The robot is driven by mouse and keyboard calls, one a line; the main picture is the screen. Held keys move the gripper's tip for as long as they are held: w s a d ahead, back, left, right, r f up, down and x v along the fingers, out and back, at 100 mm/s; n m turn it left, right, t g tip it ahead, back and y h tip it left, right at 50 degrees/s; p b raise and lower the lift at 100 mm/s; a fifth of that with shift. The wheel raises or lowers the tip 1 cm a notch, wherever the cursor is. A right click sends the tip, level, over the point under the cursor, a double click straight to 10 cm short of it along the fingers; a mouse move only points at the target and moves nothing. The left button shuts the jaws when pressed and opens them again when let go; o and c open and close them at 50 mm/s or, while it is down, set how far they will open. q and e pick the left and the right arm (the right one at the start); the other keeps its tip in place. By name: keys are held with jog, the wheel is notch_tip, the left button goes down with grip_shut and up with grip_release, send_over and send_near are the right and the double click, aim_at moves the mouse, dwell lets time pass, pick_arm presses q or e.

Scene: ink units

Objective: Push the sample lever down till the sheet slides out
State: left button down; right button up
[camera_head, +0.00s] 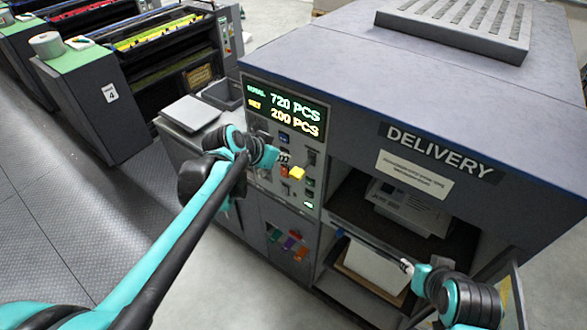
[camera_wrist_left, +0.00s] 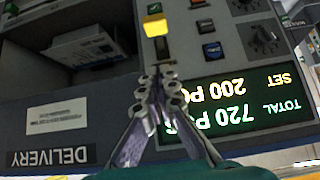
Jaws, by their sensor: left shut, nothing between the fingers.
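The yellow knob (camera_head: 297,173), which looks like the sample lever's handle, sticks out of the control panel on the delivery unit. It also shows at the top of the left wrist view (camera_wrist_left: 155,25). My left gripper (camera_head: 285,158) is at the panel just beside and above the knob. In the wrist view its fingers (camera_wrist_left: 166,74) are shut and empty, with a small gap seen between tips and knob. A printed sheet (camera_head: 410,205) is inside the upper delivery opening. My right gripper (camera_head: 406,267) is in front of the lower opening; its fingers are too small to read.
The display (camera_head: 285,110) reads 720 and 200 PCS. A paper stack (camera_head: 375,265) sits in the lower bay. Coloured handles (camera_head: 290,241) hang below the panel. A grey side table (camera_head: 191,113) stands left of the unit. Floor at left is clear.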

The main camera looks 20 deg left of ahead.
pick_arm(q)
send_over(299, 170)
jog(key=s+a, duration=0.1)
jog(key=s, duration=0.1)
jog(key=f, duration=0.5)
jog(key=shift+s+f, duration=0.15)
jog(key=shift+s, duration=0.05)
notch_tip(299, 170, down, 3)
jog(key=shift+r, duration=0.2)
jog(key=shift+s+f, duration=0.1)
jog(key=shift+f, duration=0.6)
